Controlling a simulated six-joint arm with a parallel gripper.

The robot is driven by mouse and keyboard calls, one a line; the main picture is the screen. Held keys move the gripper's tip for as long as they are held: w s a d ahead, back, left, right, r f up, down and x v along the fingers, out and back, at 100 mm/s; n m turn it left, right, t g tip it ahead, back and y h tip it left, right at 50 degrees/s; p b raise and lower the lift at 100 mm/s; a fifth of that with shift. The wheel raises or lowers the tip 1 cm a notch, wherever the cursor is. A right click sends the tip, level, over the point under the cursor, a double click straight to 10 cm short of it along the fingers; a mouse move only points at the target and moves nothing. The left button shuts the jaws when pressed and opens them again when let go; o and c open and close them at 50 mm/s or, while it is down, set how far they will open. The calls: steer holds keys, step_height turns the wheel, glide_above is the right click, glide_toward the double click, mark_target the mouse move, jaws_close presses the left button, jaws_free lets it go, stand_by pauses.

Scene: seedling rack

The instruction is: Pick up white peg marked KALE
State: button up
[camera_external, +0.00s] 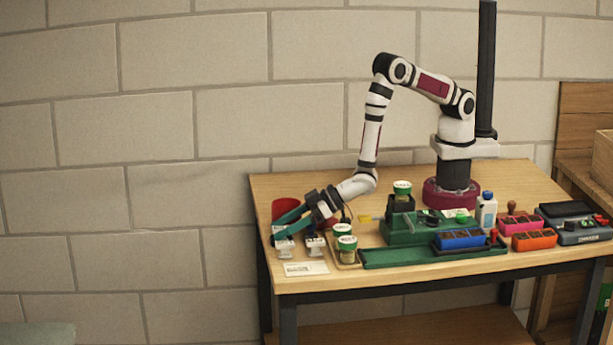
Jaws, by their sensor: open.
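My gripper (283,228) is open, with two teal fingers reaching down and left over the left end of the table. Small white pegs stand below and beside it: one white peg (284,248) lies just under the fingertips, and another white peg (315,246) stands to its right. Their markings are too small to read, so I cannot tell which one is marked KALE. I cannot tell whether the fingers touch or surround a peg. A red pot (285,208) is partly hidden behind the fingers.
Jars with green-and-white lids (347,249) stand right of the pegs. A white card (306,268) lies at the front edge. A green tray (400,257), blue seedling box (460,239), orange box (534,240) and white bottle (486,212) fill the middle and right.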

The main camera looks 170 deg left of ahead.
steer(key=shift+d+f, duration=0.1)
steer(key=shift+d, duration=0.15)
jaws_close()
